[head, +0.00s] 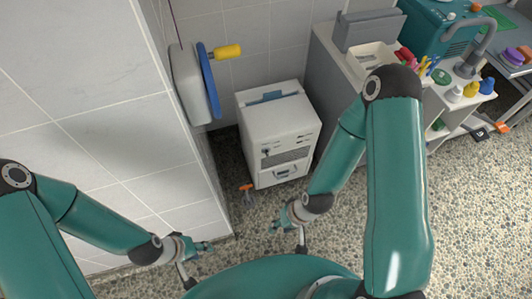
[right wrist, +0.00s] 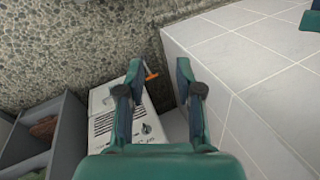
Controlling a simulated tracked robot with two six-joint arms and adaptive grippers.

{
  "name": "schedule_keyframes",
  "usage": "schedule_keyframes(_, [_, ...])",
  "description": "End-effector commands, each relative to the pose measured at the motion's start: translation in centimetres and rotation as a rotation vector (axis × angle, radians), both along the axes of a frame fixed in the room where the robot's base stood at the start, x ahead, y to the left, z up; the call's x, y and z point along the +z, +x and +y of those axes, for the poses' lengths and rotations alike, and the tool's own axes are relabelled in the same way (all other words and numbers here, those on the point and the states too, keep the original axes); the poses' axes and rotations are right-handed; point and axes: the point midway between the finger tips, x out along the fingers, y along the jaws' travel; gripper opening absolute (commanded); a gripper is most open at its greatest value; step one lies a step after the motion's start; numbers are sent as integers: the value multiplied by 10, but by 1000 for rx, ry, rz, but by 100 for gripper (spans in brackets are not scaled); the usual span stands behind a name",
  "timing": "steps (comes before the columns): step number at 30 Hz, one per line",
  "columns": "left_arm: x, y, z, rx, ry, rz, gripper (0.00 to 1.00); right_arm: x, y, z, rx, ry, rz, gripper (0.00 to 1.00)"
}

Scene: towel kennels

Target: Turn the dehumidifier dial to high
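The dehumidifier is a white boxy unit (head: 272,112) standing on the floor against the back wall, with vent slots and a handle on its front. It also shows in the right wrist view (right wrist: 103,97), partly behind my right gripper. A small dark dial (right wrist: 146,128) shows on it there, between the fingers' bases in the picture; I cannot read its setting. My right gripper (head: 278,220) is open and empty, in front of the dehumidifier and apart from it. My left gripper (head: 205,246) is low by the tiled wall corner, its finger opening too small to tell.
A tiled wall block (head: 110,120) stands left, with a blue-and-white wall fixture (head: 190,85) and yellow handle. An orange-tipped object (head: 247,187) is on the floor beside the dehumidifier. A grey cabinet (head: 335,75) stands close on its right. Pebbled floor ahead is mostly clear.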

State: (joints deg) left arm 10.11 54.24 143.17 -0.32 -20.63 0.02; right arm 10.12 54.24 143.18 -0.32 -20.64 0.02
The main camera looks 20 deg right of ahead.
Motion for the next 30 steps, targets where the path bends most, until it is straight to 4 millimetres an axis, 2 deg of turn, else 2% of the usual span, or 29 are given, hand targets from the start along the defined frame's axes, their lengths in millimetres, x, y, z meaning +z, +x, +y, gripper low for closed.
schedule_keyframes(8, [-1, 0, 0, 0, 0, 0, 40, -1, 0, 0, 0, 0, -2, 35])
schedule_keyframes(11, [-10, 0, 0, 0, 0, 0, 40, -10, 5, -1, 2, -3, -24, 35])
schedule_keyframes(14, [-30, 0, 0, 0, 0, 0, 40, -30, 15, 2, 5, -10, -81, 35])
schedule_keyframes(17, [-61, 0, 0, 0, 0, 0, 40, -59, 34, 0, 14, -23, -181, 35])
schedule_keyframes(24, [-158, -1, 0, 0, 0, 1, 40, -136, 98, -12, 31, -83, -547, 35])
schedule_keyframes(30, [-239, -1, 0, 0, 0, 0, 40, -177, 145, -25, 26, -156, -870, 35])
